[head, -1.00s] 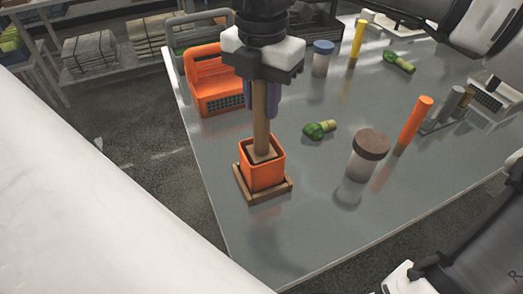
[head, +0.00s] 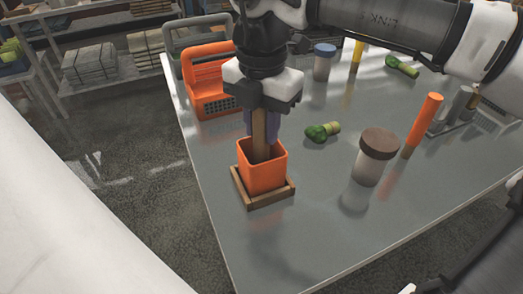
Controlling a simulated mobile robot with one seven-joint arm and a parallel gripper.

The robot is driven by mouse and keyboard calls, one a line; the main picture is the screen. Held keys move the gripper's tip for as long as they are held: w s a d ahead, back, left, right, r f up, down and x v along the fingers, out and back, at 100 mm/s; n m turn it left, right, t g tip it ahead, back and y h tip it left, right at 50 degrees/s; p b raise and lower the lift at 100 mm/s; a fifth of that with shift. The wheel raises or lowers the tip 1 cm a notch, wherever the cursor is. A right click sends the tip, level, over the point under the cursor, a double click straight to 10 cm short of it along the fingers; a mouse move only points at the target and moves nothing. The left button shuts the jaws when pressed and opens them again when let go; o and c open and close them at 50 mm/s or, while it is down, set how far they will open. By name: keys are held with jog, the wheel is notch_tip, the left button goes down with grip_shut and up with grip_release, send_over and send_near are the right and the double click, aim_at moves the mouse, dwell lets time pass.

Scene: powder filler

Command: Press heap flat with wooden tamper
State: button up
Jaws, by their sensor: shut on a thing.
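The wooden tamper (head: 260,131) is a brown stick held upright in my gripper (head: 261,115), which is shut on it. Its lower end goes down inside the orange square cup (head: 264,175). The cup stands in a wooden tray (head: 268,200) near the left edge of the grey table. The heap is hidden inside the cup, so I cannot tell whether the tamper touches it. My gripper is just above the cup's rim.
An orange basket (head: 213,88) stands behind the cup. To the right are a green-headed brush (head: 322,132), a brown-lidded jar (head: 375,158) and an orange cylinder (head: 421,125). A blue-lidded jar (head: 323,63) stands farther back. The table's front is clear.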

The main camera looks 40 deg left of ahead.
dwell(0.4)
jog(key=shift+r+p, duration=3.95)
jog(key=shift+r, duration=1)
notch_tip(320, 180, up, 5)
jog(key=p, duration=0.4)
